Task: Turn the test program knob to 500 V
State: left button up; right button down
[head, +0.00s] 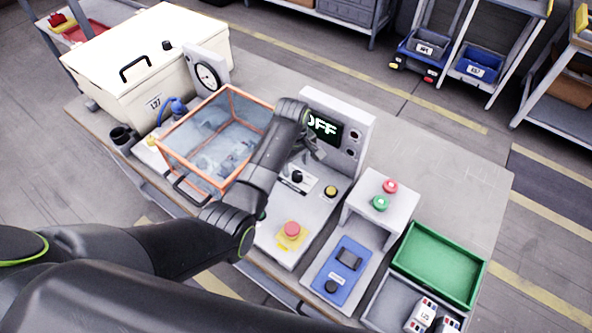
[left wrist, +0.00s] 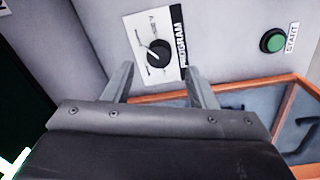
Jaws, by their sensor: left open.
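The test program knob (head: 297,176) is a small black knob on a white plate on the grey test station. In the left wrist view the knob (left wrist: 157,52) sits beside the word PROGRAM, and I cannot read its scale marks. The station's screen (head: 323,127) reads OFF. My left gripper (head: 316,152) is above the station near the knob. In the left wrist view its two open fingers (left wrist: 158,78) are apart, with the knob showing between and beyond their tips. Nothing is between the fingers. My right gripper is not in view.
An orange-framed clear box (head: 174,158) stands left of my left gripper. A green START button (left wrist: 273,41) is near the knob plate. A red button (head: 291,229), yellow button (head: 330,191) and blue device (head: 342,268) are nearby. A green tray (head: 440,262) is at the right.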

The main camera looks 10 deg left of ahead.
aim_at(297, 173)
pick_arm(q)
jog(key=shift+w+d+f, duration=0.1)
jog(key=shift+w+f, duration=0.05)
jog(key=shift+f, duration=2)
jog(key=c, duration=1)
jog(key=shift+r, duration=0.1)
jog(key=m+p, duration=0.2)
jog(key=shift+m, duration=0.4)
jog(key=m+p, duration=0.1)
jog(key=m, duration=0.2)
jog(key=shift+w+d+m+p, duration=0.1)
jog(key=shift+m+p, duration=0.25)
jog(key=shift+m, duration=0.55)
